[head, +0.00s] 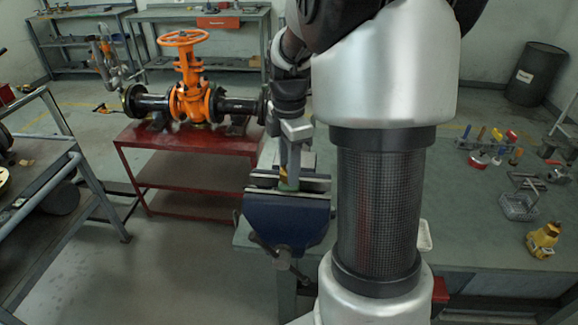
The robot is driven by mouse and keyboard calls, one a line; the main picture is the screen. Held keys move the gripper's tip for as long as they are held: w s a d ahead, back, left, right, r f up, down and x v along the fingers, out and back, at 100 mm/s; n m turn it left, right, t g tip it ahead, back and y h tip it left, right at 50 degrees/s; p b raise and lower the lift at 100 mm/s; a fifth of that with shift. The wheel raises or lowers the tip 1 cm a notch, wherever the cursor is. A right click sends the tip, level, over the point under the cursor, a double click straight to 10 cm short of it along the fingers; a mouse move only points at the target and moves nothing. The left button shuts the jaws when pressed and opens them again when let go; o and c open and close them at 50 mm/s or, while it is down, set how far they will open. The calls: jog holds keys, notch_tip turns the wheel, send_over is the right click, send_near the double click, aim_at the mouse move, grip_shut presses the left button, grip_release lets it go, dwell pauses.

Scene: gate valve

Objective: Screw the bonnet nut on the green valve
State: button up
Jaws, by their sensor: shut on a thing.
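The green valve (288,187) sits in the jaws of a blue bench vise (287,218); only a small green part of it shows. My gripper (288,169) points down right above it, with its fingers close together. A small yellow-brass piece (283,171), which looks like the bonnet nut, shows at the fingertips, and the fingers are shut on it. The fingers hide most of the nut and the top of the valve, so I cannot tell how the nut sits on the valve.
The vise is at the left edge of a green workbench (470,235). Tools, a wire basket (519,206) and a yellow part (543,240) lie on the bench's right side. A red table (185,143) with an orange gate valve (188,95) stands behind left. My arm blocks the middle.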

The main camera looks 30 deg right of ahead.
jog(key=shift+f, duration=0.1)
jog(key=o, duration=1.2)
jog(key=shift+r+p, duration=2.85)
jog(key=shift+r, duration=0.7)
